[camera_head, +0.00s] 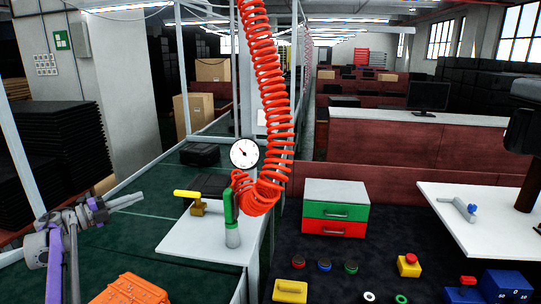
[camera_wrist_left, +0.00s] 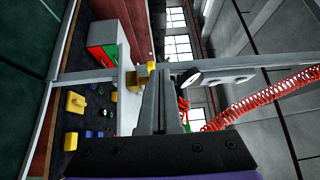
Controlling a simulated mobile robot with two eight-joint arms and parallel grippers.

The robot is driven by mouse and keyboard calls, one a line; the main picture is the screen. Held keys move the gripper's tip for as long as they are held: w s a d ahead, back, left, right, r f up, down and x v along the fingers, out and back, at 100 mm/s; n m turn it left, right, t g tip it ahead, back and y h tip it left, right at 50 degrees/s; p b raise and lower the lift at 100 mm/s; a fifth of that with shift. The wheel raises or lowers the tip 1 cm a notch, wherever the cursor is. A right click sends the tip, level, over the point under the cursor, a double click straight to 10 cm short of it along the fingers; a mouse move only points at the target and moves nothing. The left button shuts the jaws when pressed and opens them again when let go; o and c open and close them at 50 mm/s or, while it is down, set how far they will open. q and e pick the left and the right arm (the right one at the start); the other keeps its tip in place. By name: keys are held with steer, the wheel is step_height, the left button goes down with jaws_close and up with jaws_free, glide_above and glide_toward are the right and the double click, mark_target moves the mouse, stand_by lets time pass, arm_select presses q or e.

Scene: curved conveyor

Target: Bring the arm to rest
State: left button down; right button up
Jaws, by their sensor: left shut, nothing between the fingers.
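My left arm comes in at the lower left of the head view. Its gripper (camera_head: 138,198) is shut and empty, with the grey fingers pointing right, above the green conveyor surface (camera_head: 140,228). In the left wrist view the closed fingers (camera_wrist_left: 170,90) reach forward with nothing between them. The gripper is apart from the white shelf (camera_head: 190,240), which carries a yellow-handled valve (camera_head: 198,203) and a green-topped grey tool (camera_head: 231,220). My right gripper is not seen.
An orange case (camera_head: 130,290) lies below the gripper, and a black case (camera_head: 200,154) farther back. A red coiled hose (camera_head: 270,90) hangs by a round gauge (camera_head: 244,153). A drawer box (camera_head: 336,208) and several buttons are on the dark bench. Green surface around the gripper is clear.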

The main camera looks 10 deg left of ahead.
arm_select(q)
steer(key=w+d+r+n+t+y, duration=0.4)
steer(key=d+r+n+t+y, duration=0.15)
steer(key=r, duration=0.45)
steer(key=s+d+r+n+t+y, duration=0.1)
steer(key=s+d+r+n+y, duration=0.15)
steer(key=d+n+y, duration=0.45)
steer(key=s+d+f+n+g, duration=0.4)
steer(key=s+d+f, duration=0.2)
steer(key=s+f, duration=0.6)
steer(key=s+d+f+n+g, duration=0.5)
steer(key=s+d+f, duration=0.2)
steer(key=s+f, duration=0.5)
steer(key=s+d+f+n+g, duration=0.4)
steer(key=s+f, duration=0.8)
steer(key=s, duration=0.6)
steer(key=shift+d+f+n+g, duration=0.3)
steer(key=shift+d+g, duration=0.45)
steer(key=shift+d, duration=0.4)
